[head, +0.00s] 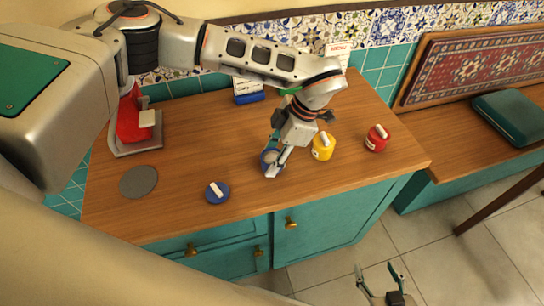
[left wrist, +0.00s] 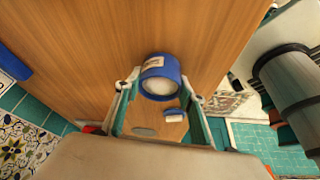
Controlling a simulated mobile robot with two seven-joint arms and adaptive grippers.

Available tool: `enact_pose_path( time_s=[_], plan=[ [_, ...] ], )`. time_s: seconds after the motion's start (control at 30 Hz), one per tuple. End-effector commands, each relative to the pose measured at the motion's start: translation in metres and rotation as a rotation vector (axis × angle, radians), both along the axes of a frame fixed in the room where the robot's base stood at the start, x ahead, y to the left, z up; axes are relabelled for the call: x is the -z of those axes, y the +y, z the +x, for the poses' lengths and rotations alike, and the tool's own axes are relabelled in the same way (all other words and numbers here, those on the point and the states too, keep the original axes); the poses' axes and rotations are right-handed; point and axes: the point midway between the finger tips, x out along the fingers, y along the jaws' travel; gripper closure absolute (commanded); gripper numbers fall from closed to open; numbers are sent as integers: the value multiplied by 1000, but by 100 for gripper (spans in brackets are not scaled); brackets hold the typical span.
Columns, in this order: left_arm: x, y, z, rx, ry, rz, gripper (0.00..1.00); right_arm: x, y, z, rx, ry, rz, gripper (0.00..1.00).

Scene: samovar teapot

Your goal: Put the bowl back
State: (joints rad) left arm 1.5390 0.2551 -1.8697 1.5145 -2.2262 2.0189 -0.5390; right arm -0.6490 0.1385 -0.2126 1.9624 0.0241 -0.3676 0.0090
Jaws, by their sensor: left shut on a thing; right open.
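In the left wrist view the blue container (left wrist: 160,70), with a white label, sits between the two fingertips (left wrist: 159,88). My right gripper (head: 384,281) is open and empty at the bottom of the head view, over the floor.
A blue lid (head: 217,192) with a white handle lies left of the container. A yellow jar (head: 322,147) stands close on the right, a red jar (head: 377,138) farther right. A grey disc (head: 138,181) and a red appliance (head: 134,122) are on the left. The counter's front edge is near.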

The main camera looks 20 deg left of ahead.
Motion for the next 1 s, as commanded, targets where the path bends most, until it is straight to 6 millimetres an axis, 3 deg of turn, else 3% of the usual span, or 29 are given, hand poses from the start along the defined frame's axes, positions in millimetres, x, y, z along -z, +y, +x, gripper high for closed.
enact_pose_path(
  time_s=[0.1,0.13,0.2,0.67,1.0],
  plan=[
    [3,0,0,0,0,0,91,1,0,0,0,-1,0,44],
    [4,0,0,1,0,0,58,1,0,0,0,-1,0,44],
    [3,0,0,0,0,0,44,0,0,0,-1,-1,0,44],
    [-6,-2,1,1,-2,0,44,0,-1,0,-1,0,-1,44],
    [-66,-25,13,1,-5,0,44,4,-1,-1,-1,4,-2,44]
  ],
)
